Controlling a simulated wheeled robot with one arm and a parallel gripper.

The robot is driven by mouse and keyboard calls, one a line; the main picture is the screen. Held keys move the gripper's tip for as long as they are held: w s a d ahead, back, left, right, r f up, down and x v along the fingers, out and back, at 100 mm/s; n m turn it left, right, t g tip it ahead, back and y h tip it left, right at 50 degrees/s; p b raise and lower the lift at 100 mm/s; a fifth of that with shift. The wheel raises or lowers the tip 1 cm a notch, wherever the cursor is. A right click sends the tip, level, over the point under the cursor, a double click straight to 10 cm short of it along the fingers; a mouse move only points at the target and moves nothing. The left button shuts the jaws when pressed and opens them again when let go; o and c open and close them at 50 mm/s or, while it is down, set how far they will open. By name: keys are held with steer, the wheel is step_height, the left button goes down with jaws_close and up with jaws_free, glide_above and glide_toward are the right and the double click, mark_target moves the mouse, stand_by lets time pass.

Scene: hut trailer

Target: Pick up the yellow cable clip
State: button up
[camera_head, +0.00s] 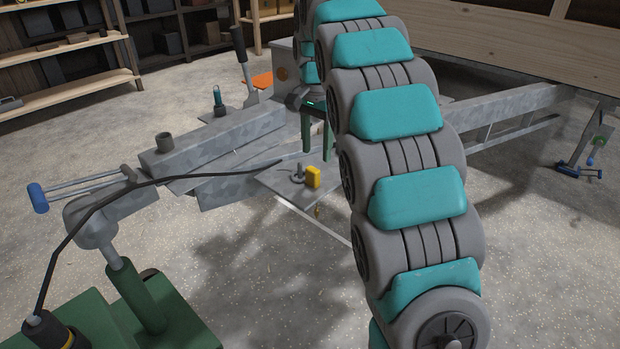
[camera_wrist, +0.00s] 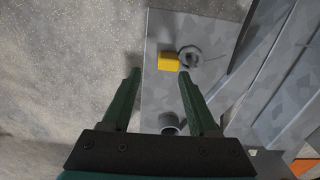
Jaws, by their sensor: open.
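The yellow cable clip (camera_head: 313,177) is a small block standing on a flat grey metal plate (camera_head: 280,184) of the trailer frame. In the wrist view the yellow clip (camera_wrist: 168,61) lies on the plate beyond my fingertips, between their lines and nearer the right one. My gripper (camera_wrist: 158,80) has two green fingers, open and empty, above the plate. In the head view my gripper (camera_head: 317,135) hangs above and behind the clip, partly hidden by my arm.
A grey ring-like fitting (camera_wrist: 189,57) sits right beside the clip. A short round post (camera_wrist: 170,124) stands between my fingers. A black cable (camera_head: 150,184) runs from the green stand to the frame. Trailer beams (camera_head: 215,135) rise nearby.

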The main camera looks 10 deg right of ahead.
mark_target(313, 169)
steer(key=shift+w+f, duration=0.15)
steer(key=shift+w, duration=0.55)
steer(key=shift+a+f+p, duration=0.15)
steer(key=shift+f+p, duration=0.05)
steer(key=shift+f, duration=1.75)
steer(key=shift+a+f+p, duration=0.1)
steer(key=shift+f+p, duration=0.05)
steer(key=shift+f, duration=1.8)
jaws_close()
